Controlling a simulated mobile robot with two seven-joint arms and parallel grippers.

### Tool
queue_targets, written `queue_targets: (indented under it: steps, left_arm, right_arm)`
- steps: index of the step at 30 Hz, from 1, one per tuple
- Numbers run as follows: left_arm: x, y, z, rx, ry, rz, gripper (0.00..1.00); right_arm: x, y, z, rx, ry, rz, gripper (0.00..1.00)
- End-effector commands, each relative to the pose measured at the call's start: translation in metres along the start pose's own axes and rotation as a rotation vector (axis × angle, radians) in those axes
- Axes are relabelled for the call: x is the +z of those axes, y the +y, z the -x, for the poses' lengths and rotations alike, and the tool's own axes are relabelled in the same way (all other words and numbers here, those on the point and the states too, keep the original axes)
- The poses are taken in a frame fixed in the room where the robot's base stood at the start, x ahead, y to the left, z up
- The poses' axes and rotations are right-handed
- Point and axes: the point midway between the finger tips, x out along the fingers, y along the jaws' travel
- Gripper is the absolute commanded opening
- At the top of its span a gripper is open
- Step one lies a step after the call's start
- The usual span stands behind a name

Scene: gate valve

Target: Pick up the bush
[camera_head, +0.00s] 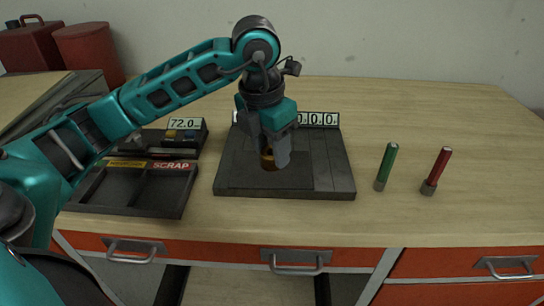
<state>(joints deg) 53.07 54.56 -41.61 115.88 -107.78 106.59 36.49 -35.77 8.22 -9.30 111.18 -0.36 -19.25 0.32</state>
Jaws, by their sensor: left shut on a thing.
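The bush (267,161) is a small bronze-brown cylinder, standing on or just above the dark flat plate (335,182) in the middle of the table. My left gripper (271,157) comes down on it from above and is shut on it. The fingers hide much of the bush, and I cannot tell whether its bottom touches the plate. My right gripper is not in view.
A dark tray (183,205) labelled SCRAP lies left of the plate, with a device (190,125) reading 72.0 behind it. A green-handled tool (387,164) and a red-handled tool (437,169) stand at right. The far right tabletop is clear.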

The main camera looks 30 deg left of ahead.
Motion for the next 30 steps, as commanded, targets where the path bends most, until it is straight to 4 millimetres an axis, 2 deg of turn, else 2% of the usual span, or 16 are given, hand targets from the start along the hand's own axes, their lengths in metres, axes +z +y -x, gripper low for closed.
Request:
queue_targets:
  steps: [1, 8, 16, 20, 26, 30]
  left_arm:
    - [0.000, 0.000, 0.000, 0.000, 0.000, 0.000, 0.23]
    - [0.000, 0.000, 0.000, 0.000, 0.000, 0.000, 0.02]
    - [0.001, 0.000, 0.002, 0.000, -0.003, 0.000, 0.02]
    - [0.002, 0.000, 0.009, -0.001, -0.004, 0.000, 0.02]
    - [0.007, 0.000, 0.040, 0.000, -0.008, -0.001, 0.02]
    - [0.014, 0.000, 0.082, 0.001, -0.010, 0.001, 0.02]
  right_arm:
    - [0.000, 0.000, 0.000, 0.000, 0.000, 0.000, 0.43]
    - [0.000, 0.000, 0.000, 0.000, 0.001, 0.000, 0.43]
    - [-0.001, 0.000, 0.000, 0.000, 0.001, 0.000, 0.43]
    - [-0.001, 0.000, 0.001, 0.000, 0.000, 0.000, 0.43]
    - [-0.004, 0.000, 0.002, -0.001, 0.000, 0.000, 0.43]
    - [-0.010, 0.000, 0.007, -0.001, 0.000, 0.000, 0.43]
